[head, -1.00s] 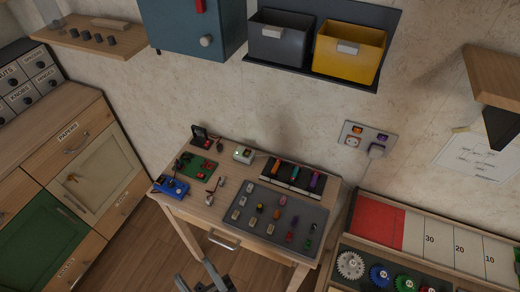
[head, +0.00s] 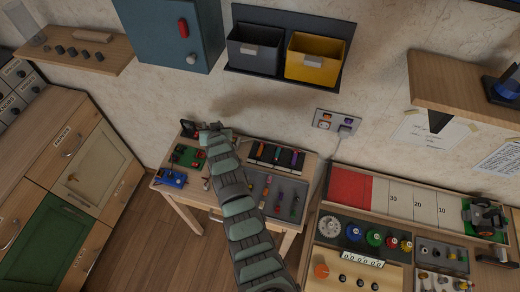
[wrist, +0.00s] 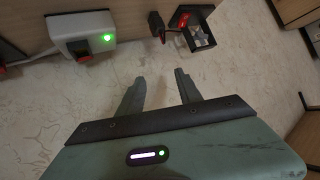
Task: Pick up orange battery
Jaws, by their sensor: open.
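My gripper (head: 212,130) is over the back left of the small wooden table in the head view, by the wall. In the wrist view my gripper (wrist: 160,76) is open, with nothing between its two fingers and pale wall behind them. Small coloured cylinders stand or lie in a black rack (head: 272,164) and on a grey mat (head: 298,189), to the right of my gripper. One in the rack looks orange (head: 262,152), but it is too small to tell if it is the orange battery. My arm hides part of the mat. No battery is clear in the wrist view.
A white box (wrist: 75,38) with a green light and a dark device (wrist: 195,25) are near the fingers in the wrist view. A green board (head: 188,157) and a blue device (head: 172,179) are on the table's left. Grey and yellow bins (head: 312,67) hang above.

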